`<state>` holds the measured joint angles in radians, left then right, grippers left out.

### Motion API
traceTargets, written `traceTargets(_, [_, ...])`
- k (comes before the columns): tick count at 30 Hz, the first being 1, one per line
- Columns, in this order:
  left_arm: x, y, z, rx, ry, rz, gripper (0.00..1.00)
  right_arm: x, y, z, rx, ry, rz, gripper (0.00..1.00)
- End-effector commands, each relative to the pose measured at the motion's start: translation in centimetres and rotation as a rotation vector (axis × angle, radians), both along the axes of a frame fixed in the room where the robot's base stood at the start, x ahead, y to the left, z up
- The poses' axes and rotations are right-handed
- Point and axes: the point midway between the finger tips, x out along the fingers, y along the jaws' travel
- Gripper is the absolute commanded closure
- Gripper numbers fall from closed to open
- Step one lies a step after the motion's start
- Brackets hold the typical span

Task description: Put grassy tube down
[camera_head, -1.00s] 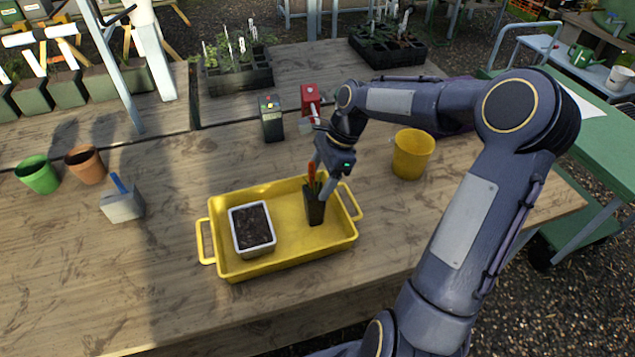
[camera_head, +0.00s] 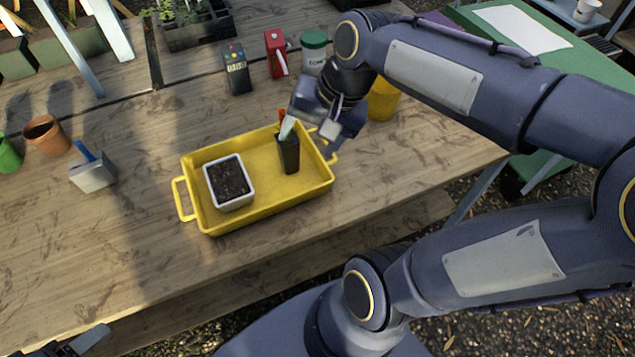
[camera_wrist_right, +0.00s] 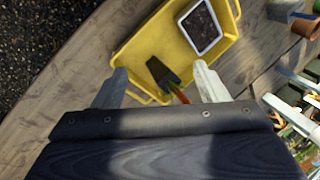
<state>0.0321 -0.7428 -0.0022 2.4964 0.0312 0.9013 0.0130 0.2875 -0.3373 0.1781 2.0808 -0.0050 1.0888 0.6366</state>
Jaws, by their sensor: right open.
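A slim dark tube pot (camera_head: 288,153) stands upright in the yellow tray (camera_head: 213,226), at its right side. An orange piece shows at its top; I cannot make out any grass. My right gripper (camera_head: 309,130) is open, just above and to the right of the pot. One pale finger overlaps the pot's top in the head view. In the right wrist view the pot (camera_wrist_right: 160,70) appears beyond and between the spread fingers (camera_wrist_right: 160,84), with nothing clamped. Part of my left gripper (camera_head: 82,342) shows at the bottom left edge.
A white square pot of soil (camera_head: 230,185) stands in the tray's left part. A yellow pot (camera_head: 384,102) is behind the right wrist. A dark meter (camera_head: 237,70), a red item (camera_head: 276,55) and a green-lidded tub (camera_head: 313,50) stand behind. The left foreground tabletop is clear.

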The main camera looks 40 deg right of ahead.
Motion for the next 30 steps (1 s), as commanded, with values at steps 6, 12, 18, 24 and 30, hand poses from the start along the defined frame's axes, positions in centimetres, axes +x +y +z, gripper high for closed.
traceTargets(6, [0.0, 0.0, 0.0, 0.000, 0.000, 0.000, 0.35, -6.7, 3.4, -3.1, -0.122, -0.281, 0.429, 0.34])
traceTargets(12, [0.0, 0.0, 0.0, 0.000, 0.000, 0.000, 0.35, -8.3, 4.5, -4.5, -0.161, -0.373, 0.562, 0.34])
traceTargets(18, [0.0, 0.0, 0.0, 0.000, 0.000, 0.000, 0.35, -8.3, 4.5, -4.6, -0.162, -0.372, 0.566, 0.34])
traceTargets(24, [0.0, 0.0, 0.0, 0.000, 0.000, 0.000, 0.35, -8.3, 4.5, -4.5, -0.162, -0.371, 0.565, 0.34])
traceTargets(30, [0.0, 0.0, 0.0, 0.000, 0.000, 0.000, 0.35, -8.3, 4.5, -4.5, -0.162, -0.370, 0.564, 0.34])
